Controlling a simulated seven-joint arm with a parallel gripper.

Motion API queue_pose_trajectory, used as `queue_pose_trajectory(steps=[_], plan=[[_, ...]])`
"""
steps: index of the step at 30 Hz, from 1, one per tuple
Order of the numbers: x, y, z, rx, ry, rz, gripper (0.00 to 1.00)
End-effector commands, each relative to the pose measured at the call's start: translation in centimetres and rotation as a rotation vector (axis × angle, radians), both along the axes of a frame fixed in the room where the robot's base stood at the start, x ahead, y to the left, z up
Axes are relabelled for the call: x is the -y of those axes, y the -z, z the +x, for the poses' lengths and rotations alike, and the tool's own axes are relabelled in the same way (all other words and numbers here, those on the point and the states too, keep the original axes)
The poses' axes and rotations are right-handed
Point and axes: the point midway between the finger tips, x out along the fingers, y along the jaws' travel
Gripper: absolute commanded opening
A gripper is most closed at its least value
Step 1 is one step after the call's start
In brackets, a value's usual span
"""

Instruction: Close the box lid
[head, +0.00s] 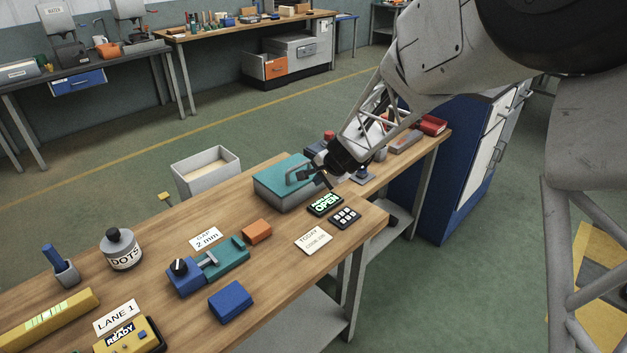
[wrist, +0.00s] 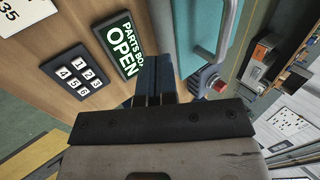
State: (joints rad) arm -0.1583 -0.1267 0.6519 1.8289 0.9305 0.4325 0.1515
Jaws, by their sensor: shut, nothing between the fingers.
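The box (head: 280,200) stands near the back edge of the wooden bench, with a grey body and a teal lid (head: 277,174). The lid lies over the top of the box; I cannot tell whether it is fully down. A small display (head: 325,205) in front of the box reads "OPEN" in the wrist view (wrist: 119,46). My gripper (head: 327,183) is shut and empty, just right of the handle. Its dark fingers (wrist: 155,78) show in the wrist view.
A keypad (head: 345,217) and a card (head: 313,240) lie in front of the box. An orange block (head: 257,232), a blue block (head: 230,301) and a teal-and-blue vise (head: 208,268) are to the left. A grey bin (head: 206,176) stands behind the bench.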

Motion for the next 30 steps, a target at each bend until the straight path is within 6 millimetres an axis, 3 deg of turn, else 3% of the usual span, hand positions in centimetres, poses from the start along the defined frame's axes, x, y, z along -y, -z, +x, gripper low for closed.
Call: queue_pose_trajectory(steps=[9,23,30], plan=[[1.2,-1.0,-1.2,0.002,-0.001,0.001,0.00],[1.4,-1.2,-1.4,0.003,-0.002,0.000,0.00],[2.1,-3.2,-3.1,0.014,-0.046,-0.023,0.00]])
